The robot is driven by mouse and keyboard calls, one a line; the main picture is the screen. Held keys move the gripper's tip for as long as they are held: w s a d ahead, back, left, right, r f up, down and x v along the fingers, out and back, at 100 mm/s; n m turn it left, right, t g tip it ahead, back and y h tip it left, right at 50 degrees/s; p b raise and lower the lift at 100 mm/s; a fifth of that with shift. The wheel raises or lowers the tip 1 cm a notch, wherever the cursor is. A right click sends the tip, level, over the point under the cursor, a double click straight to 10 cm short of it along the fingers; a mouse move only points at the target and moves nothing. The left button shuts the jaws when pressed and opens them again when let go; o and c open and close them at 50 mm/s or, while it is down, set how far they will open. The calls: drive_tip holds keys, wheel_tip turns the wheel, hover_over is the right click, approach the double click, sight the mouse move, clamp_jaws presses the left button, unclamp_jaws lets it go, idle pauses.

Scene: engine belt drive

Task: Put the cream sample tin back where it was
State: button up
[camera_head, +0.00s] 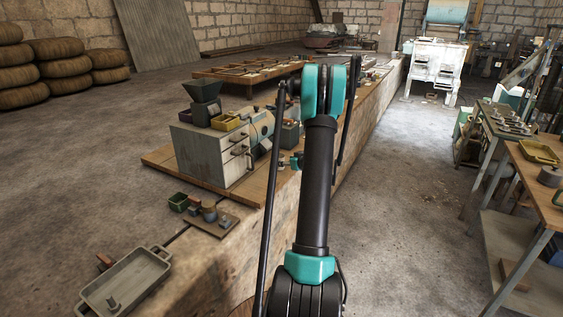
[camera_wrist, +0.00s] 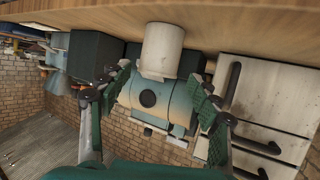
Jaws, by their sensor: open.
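The cream sample tin (camera_wrist: 162,48) is a plain pale cylinder in the wrist view. That view is turned over, so the wooden board (camera_wrist: 240,20) is at the top and the tin stands on it. My gripper (camera_wrist: 160,78) is open, with one finger on each side of the picture. The tin is centred between the finger lines, just beyond the tips, and I see no finger touching it. In the head view I cannot make out the tin; my arm covers that part of the bench.
A pale drawer cabinet (camera_head: 213,150) with dark handles stands close by; it also shows in the wrist view (camera_wrist: 270,100). A light blue cylindrical machine (camera_wrist: 160,100) and a dark box (camera_wrist: 95,55) are behind the tin. A grey tray (camera_head: 128,283) lies at lower left.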

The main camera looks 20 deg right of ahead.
drive_tip(key=shift+s+r, duration=0.2)
drive_tip(key=shift+s, duration=0.25)
drive_tip(key=shift+s+a+r, duration=0.1)
drive_tip(key=shift+s+a, duration=0.05)
drive_tip(key=shift+s, duration=0.05)
drive_tip(key=s+a+r+g+y, duration=0.1)
drive_tip(key=s+a+r+g, duration=0.15)
drive_tip(key=s+a, duration=0.6)
drive_tip(key=s+a+r+g, duration=0.25)
drive_tip(key=s+a, duration=0.35)
drive_tip(key=a, duration=0.6)
drive_tip(key=s+a+f+g+h, duration=0.1)
drive_tip(key=s+a+f+g, duration=0.1)
drive_tip(key=s, duration=1.1)
drive_tip(key=s+a+f+m+g+h, duration=0.1)
drive_tip(key=s+a+f+g, duration=0.1)
drive_tip(key=s, duration=1.2)
drive_tip(key=shift+a+f+m+h, duration=0.35)
drive_tip(key=shift+a+f, duration=0.25)
drive_tip(key=shift+a, duration=0.55)
